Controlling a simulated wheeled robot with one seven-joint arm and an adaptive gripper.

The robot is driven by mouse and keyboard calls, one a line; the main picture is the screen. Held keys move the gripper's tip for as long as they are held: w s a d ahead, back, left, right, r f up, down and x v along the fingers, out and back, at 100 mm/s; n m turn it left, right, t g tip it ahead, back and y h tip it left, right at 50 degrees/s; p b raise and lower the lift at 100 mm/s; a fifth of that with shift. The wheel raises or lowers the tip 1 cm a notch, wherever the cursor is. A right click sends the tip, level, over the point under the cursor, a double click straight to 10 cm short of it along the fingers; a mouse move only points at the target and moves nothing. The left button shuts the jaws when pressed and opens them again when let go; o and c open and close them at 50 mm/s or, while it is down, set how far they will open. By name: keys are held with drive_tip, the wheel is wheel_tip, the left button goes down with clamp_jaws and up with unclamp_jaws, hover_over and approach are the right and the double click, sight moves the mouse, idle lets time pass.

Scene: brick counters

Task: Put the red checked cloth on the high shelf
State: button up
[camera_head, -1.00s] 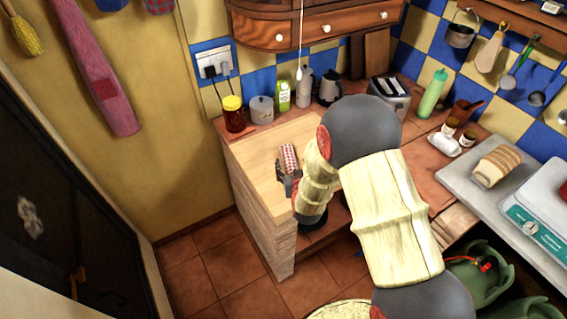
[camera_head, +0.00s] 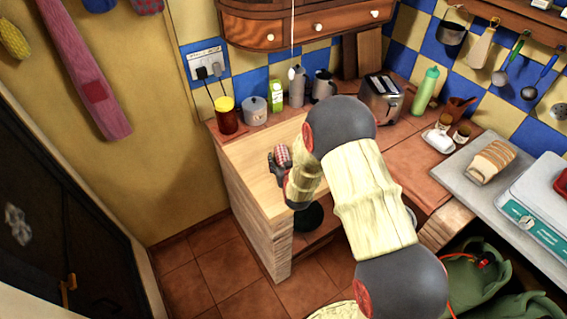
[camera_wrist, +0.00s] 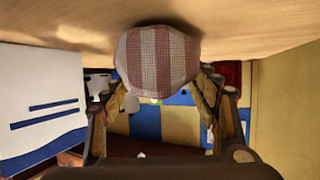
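The red checked cloth is a rolled bundle (camera_head: 283,154) lying on the light wooden counter top. In the wrist view its striped, rounded end (camera_wrist: 157,60) faces me at the upper middle. My gripper (camera_head: 279,162) is at the cloth, low over the counter. In the wrist view its two fingers (camera_wrist: 158,100) stand apart, one at each side of the roll; I cannot tell whether they touch it. The gripper hides part of the cloth in the head view. I cannot make out which shelf is the high shelf.
A jar with a yellow lid (camera_head: 226,115), a grey canister (camera_head: 255,110) and a green carton (camera_head: 276,101) stand along the wall. A wooden cabinet (camera_head: 310,22) hangs above. A toaster (camera_head: 381,97) stands at the back right.

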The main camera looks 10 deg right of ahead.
drive_tip(key=c, duration=1.2)
drive_tip(key=shift+r, duration=0.1)
